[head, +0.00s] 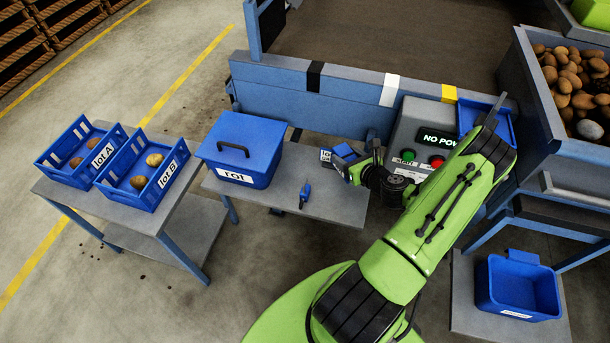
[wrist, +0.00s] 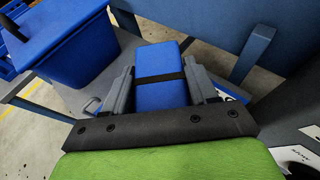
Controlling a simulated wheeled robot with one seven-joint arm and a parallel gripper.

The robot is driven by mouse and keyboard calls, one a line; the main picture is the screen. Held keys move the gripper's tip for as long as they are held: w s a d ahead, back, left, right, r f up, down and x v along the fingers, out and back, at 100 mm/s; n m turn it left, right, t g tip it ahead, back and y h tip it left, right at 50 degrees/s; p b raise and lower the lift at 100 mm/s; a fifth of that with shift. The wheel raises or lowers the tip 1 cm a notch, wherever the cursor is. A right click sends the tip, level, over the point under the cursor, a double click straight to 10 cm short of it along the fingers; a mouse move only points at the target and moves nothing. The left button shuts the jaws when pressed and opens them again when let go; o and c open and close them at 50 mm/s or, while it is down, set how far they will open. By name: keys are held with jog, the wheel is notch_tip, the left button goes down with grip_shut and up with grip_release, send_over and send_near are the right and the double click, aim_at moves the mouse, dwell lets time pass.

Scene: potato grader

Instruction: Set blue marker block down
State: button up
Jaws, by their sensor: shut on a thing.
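The blue marker block (wrist: 160,75) has a dark band around it and sits between the two fingers of my gripper (wrist: 163,85) in the wrist view. In the head view the block (head: 343,152) shows at the end of my green arm, over the right part of the grey table. My gripper (head: 356,168) is shut on it. I cannot tell whether the block touches the table top. A white label reading "LOT" (head: 326,156) shows just left of the block.
A lidded blue bin marked "rot" (head: 238,177) and a small blue-handled tool (head: 305,193) stand on the grey table (head: 275,200). Crates lot A (head: 103,154) and lot B (head: 168,175) are at left. A control box (head: 408,135) reading "NO POW" is close to my gripper's right.

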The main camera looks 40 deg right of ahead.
notch_tip(320, 180, down, 8)
jog(key=shift+w+f+b, duration=0.1)
jog(key=shift+b, duration=1)
jog(key=shift+f, duration=0.1)
jog(key=o, duration=1.2)
jog(key=shift+o, duration=0.2)
